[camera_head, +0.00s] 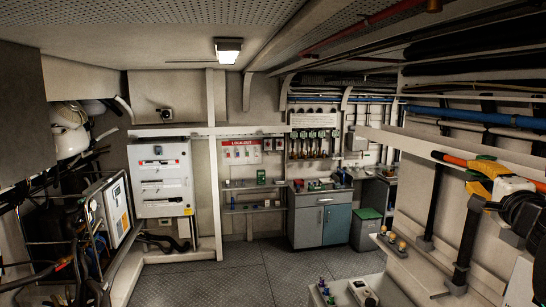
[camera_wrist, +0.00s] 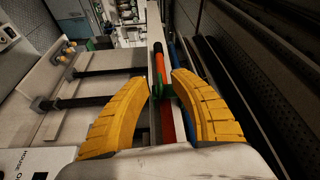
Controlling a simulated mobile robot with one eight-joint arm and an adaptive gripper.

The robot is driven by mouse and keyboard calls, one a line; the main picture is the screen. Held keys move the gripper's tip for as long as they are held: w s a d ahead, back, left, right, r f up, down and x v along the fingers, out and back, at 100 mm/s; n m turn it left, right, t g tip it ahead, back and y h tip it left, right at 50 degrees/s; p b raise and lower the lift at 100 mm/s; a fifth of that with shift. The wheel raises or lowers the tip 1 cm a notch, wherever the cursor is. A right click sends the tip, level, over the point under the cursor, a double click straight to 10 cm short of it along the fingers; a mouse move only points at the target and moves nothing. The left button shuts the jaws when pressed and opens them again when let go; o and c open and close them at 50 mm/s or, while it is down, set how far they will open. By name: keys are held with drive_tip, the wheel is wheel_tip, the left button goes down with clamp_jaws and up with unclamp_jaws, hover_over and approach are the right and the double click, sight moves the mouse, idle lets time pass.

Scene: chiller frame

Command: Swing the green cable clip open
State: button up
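The green cable clip (camera_wrist: 166,90) shows in the wrist view around the orange cable (camera_wrist: 158,62), between my gripper's fingertips. I cannot tell whether the clip is latched. My gripper (camera_wrist: 162,80) has two yellow ribbed fingers, which stand apart on either side of the cable and clip. No clear contact shows. In the head view my gripper (camera_head: 482,178) is at the far right, by the orange cable (camera_head: 453,160). A bit of the green clip (camera_head: 486,157) shows just above the yellow fingers; the rest is hidden behind them.
A pale beam (camera_head: 420,146) runs close along the cable. Blue pipes (camera_head: 470,116) run along the right wall. Dark vertical struts (camera_head: 466,240) and a ledge with small brass knobs (camera_head: 393,240) lie below. The middle floor (camera_head: 265,270) is clear.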

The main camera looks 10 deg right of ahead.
drive_tip(key=shift+x, duration=0.9)
drive_tip(key=shift+a, duration=0.1)
clamp_jaws()
